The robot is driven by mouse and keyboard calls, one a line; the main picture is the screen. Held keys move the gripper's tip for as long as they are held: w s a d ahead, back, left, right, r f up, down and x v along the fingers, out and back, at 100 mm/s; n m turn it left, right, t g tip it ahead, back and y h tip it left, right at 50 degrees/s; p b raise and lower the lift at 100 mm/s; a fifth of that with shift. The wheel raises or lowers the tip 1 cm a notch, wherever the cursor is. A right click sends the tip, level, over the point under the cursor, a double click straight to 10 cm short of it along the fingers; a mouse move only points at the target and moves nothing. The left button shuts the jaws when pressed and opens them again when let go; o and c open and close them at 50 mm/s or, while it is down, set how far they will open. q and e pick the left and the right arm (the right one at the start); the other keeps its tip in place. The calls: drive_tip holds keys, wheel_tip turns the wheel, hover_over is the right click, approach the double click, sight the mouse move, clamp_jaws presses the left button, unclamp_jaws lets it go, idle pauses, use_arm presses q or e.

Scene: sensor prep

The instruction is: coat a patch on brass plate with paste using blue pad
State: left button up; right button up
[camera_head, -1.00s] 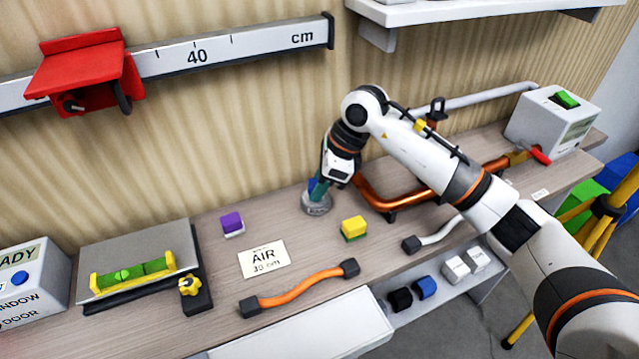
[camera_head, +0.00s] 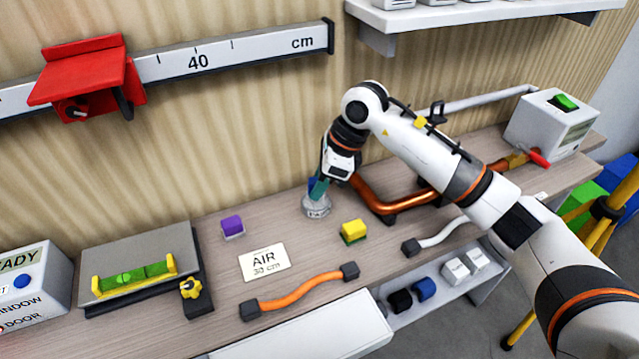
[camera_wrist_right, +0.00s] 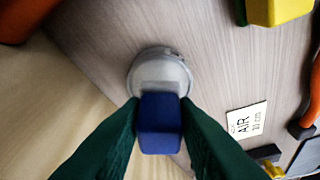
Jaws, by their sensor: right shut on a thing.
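My right gripper (camera_head: 319,186) is shut on the blue pad (camera_wrist_right: 160,125). In the head view a little of the pad (camera_head: 311,183) shows beside the green fingers. The pad is at a round, clear jar (camera_head: 316,208) with pale contents, standing on the bench near the wall. In the right wrist view the pad overlaps the near rim of the jar (camera_wrist_right: 158,73). I cannot tell whether the pad touches the paste. I cannot make out a brass plate. My left gripper is not in view.
A copper pipe (camera_head: 370,196) runs close to the right of the jar. An orange hose (camera_head: 300,291) lies in front. Bare bench lies between the jar and card.

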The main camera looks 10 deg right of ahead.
sight(309, 181)
drive_tip(key=shift+r+p, duration=1.3)
drive_tip(key=shift+r, duration=1.55)
drive_tip(key=shift+s+f, duration=0.1)
